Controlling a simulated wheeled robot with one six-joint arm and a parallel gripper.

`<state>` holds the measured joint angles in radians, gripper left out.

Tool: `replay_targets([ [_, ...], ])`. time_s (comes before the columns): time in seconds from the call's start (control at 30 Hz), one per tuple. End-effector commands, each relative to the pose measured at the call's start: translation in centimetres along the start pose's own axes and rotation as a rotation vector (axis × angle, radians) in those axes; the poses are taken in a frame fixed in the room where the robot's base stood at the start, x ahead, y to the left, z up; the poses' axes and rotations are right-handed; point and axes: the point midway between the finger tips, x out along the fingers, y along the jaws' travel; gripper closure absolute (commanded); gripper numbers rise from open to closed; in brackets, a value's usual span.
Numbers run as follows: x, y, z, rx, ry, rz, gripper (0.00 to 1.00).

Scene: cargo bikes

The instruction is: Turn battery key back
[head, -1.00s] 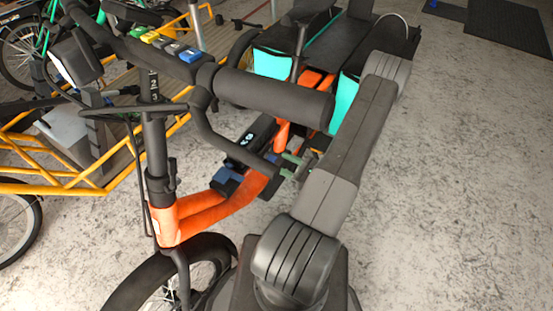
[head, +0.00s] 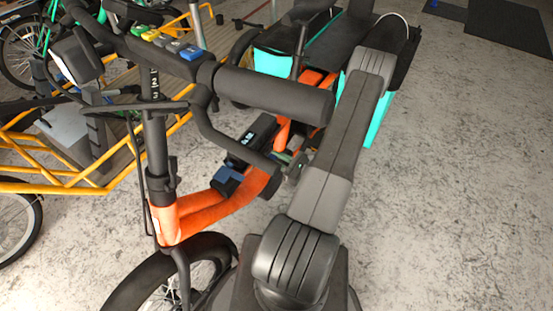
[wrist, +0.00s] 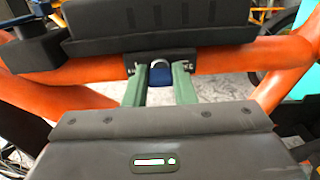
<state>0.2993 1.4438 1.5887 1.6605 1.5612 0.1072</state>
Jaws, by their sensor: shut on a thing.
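The battery key (wrist: 160,76) shows in the wrist view as a small blue head at a dark lock block (wrist: 178,57) under the dark battery (wrist: 155,22). My gripper (wrist: 160,80) has its two green fingers on either side of the key and is shut on it. In the head view the battery (head: 252,140) sits along the orange bike frame (head: 235,200). My gripper (head: 288,160) shows there only in part beside it, behind my arm and the handlebar. The key itself is hidden in the head view, and its turn angle is hard to tell.
The black handlebar grip (head: 275,93) lies close in front of my arm. Teal bags (head: 380,115) hang on the bike's rear. A yellow-railed cargo bike (head: 60,180) stands at left. The concrete floor (head: 460,200) at right is clear.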

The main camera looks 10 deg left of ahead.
Motion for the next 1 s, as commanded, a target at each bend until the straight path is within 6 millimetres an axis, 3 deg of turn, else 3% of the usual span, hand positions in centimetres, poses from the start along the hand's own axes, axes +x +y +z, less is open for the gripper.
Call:
replay_targets([
  [0.37,-0.01,0.03,-0.37,-0.118,0.000,0.001,0.99],
  [1.0,-0.01,0.21,-0.73,-0.700,-0.001,0.001,0.99],
])
